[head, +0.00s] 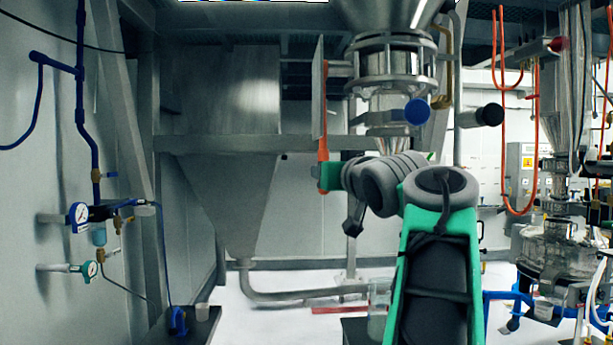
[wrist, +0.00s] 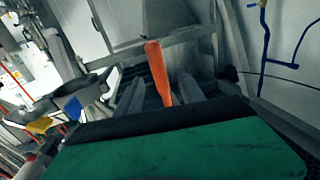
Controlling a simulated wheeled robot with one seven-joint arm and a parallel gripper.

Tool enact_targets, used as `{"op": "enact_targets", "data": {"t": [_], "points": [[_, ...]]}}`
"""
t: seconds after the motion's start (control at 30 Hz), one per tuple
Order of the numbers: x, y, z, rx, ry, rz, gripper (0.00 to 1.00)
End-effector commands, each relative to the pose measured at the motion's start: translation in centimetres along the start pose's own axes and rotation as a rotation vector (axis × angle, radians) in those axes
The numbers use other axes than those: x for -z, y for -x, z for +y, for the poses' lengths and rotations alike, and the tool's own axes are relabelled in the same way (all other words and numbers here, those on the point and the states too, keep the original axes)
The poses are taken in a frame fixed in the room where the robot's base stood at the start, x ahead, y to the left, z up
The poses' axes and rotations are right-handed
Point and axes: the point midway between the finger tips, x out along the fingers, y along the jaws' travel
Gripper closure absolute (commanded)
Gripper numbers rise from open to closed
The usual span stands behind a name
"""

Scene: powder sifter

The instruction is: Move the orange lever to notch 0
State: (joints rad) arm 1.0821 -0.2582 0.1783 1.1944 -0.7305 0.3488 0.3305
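The orange lever (head: 323,155) hangs down beside a thin grey plate (head: 318,88), below the steel hopper, in the head view. In the wrist view the lever (wrist: 157,72) stands between the two grey fingers of my gripper (wrist: 159,92), with a gap on each side. The fingers are apart. In the head view the green end of my gripper (head: 328,178) is at the lever's lower end; whether they touch, I cannot tell. No notch marks or numbers can be read, and the plate shows nearly edge-on.
A blue-capped handle (head: 417,111) and a black-capped one (head: 490,114) stick out right of the lever. A steel hopper (head: 388,15) is above, and a large grey bin (head: 225,90) is behind on the left. Gauges (head: 79,213) are on the left wall.

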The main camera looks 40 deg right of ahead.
Motion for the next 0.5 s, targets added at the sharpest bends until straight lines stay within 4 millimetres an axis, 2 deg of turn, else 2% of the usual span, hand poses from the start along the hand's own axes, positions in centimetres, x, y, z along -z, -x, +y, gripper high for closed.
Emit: {"op": "enact_targets", "data": {"t": [0.03,0.13,0.4,0.5], "points": [[-0.1,-0.4,0.5,-0.002,-0.004,-0.001,0.55],[0.3,-1.5,0.5,0.001,-0.004,0.001,0.55],[0.2,-6.6,0.4,0.000,-0.004,-0.003,0.55],[0.1,-7.6,0.4,-0.001,-0.003,-0.002,0.55]]}}
